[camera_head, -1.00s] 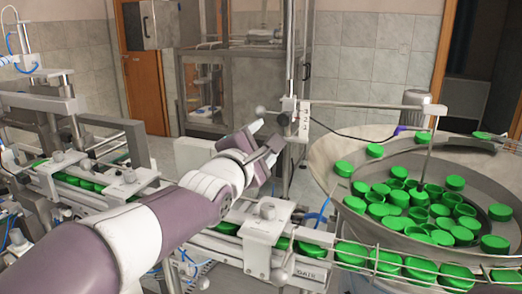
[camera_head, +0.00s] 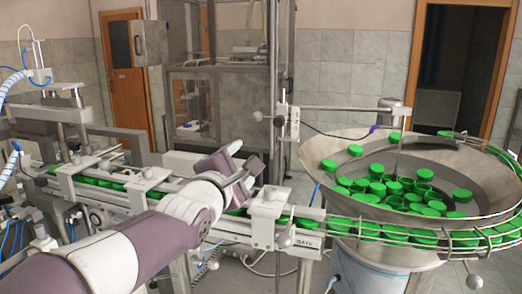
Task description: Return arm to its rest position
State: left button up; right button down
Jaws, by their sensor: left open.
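My left arm comes in from the lower left and reaches over the conveyor (camera_head: 160,190). My left gripper (camera_head: 250,158) is at its end, with two dark-tipped fingers spread apart. Nothing shows between the fingers. The gripper is near the conveyor's middle, left of the feeder bowl. Whether it touches anything cannot be told. My right gripper is not in view.
The round metal feeder bowl (camera_head: 318,150) at the right holds many green caps (camera_head: 424,174). Green caps also line the rail (camera_head: 420,246) in front of it. A clamp block (camera_head: 266,212) stands on the conveyor beside my arm. A metal cabinet (camera_head: 222,100) stands behind.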

pick_arm(q)
jog(key=s+a+f+m+g+y, duration=0.2)
jog(key=s+a+f+m+g, duration=0.15)
jog(key=f+m, duration=0.6)
jog(key=s+a+f+m+g+y, duration=0.2)
jog(key=s+f+m+g, duration=0.3)
jog(key=f, duration=0.8)
jog(key=s+a+f+m+g, duration=0.2)
jog(key=s+a+f+g, duration=0.1)
jog(key=s+f, duration=0.4)
jog(key=s+a+f+m+g+y, duration=0.1)
jog(key=s+a+f+m+g, duration=0.2)
jog(key=s+f, duration=0.4)
jog(key=s+a+g, duration=0.1)
jog(key=s+a, duration=0.1)
jog(key=shift+s+a+f+y, duration=0.3)
jog(key=shift+a+f, duration=0.05)
jog(key=shift+f, duration=0.05)
